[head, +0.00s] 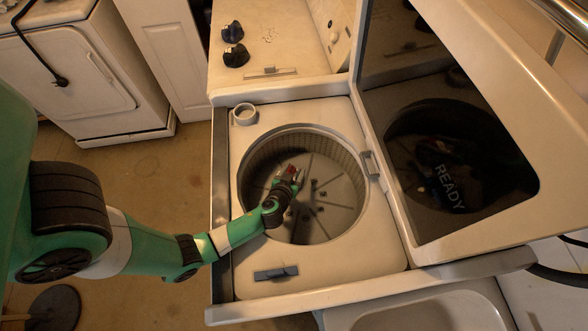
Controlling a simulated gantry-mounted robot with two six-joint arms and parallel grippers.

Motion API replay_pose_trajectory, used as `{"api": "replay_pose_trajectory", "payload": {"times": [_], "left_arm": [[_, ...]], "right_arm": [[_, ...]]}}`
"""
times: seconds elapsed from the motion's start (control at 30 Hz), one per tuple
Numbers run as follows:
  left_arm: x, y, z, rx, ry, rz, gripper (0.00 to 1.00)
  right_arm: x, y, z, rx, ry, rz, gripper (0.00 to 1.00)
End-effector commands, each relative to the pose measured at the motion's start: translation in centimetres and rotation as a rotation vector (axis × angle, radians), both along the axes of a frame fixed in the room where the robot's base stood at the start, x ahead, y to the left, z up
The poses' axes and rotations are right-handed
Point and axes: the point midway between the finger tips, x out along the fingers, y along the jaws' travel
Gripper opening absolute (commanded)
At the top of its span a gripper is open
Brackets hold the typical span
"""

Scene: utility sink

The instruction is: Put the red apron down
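My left gripper (291,177) reaches down into the open drum (335,150) of a top-loading washing machine. A small red patch (291,169) shows at its fingertips. It is too small to tell whether this is the red apron or part of the gripper. No spread-out red cloth shows anywhere else in view. The fingers are dark and small, so I cannot tell whether they are open or shut. The drum floor around them looks bare, with grey ribs and dark spots. My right gripper is not in view.
The raised lid (562,122) with its dark glass leans on the right. A control panel with two black knobs (235,56) stands behind the drum. A white cabinet (75,75) is at the left. A pale basin (430,312) is at the bottom. Brown floor lies left.

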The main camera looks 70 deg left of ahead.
Motion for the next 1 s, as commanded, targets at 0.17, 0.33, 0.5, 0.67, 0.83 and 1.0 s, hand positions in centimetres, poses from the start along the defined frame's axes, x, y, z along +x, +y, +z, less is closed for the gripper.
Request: {"api": "replay_pose_trajectory", "payload": {"times": [0.17, 0.33, 0.5, 0.67, 0.83, 1.0], "left_arm": [[-0.4, 0.0, -1.0, -0.003, 0.015, 0.001, 0.60], [-0.4, 0.0, 0.9, -0.002, 0.014, 0.001, 0.60], [-2.3, -2.9, 2.3, -0.001, 0.010, -0.006, 0.60], [-3.7, -4.7, 3.7, 0.000, 0.008, -0.004, 0.60], [-4.3, -5.2, 4.3, -0.001, 0.007, 0.000, 0.60], [-4.3, -5.2, 4.3, -0.001, 0.006, 0.001, 0.60]], "right_arm": [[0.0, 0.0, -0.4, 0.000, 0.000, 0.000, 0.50], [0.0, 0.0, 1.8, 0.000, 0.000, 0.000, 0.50], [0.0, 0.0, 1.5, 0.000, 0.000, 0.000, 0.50], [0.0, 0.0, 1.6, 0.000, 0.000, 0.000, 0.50], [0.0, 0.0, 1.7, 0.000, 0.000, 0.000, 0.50], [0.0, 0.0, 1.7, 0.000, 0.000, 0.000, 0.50]]}}
